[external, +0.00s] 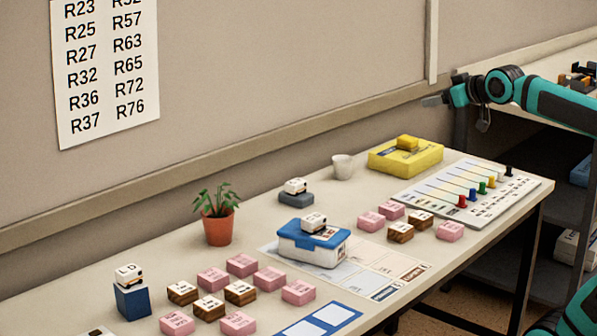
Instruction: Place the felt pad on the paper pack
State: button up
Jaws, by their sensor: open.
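The paper pack (388,163) is a flat yellow wrapped block with a printed label, lying near the back edge of the table at the right. A small yellow block (407,142), which looks like the felt pad, rests flat on top of it. My gripper (432,101) is open and empty, above and a little right of the pack, clear of both. It points left in front of the wall.
A white cup (342,167) stands left of the pack. A board with coloured pegs (470,193) lies to its right. A blue-lidded box (312,246), a potted plant (218,222) and several pink and wooden blocks occupy the table. A shelf (500,75) stands behind my arm.

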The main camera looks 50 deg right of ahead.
jog(key=s+a+f+t, duration=0.2)
jog(key=s, duration=0.4)
jog(key=s+a+f+t+y, duration=0.1)
jog(key=s+a, duration=0.1)
jog(key=s, duration=0.4)
jog(key=shift+a+f+t, duration=0.2)
jog(key=shift+f+t, duration=0.15)
jog(key=shift+t, duration=0.05)
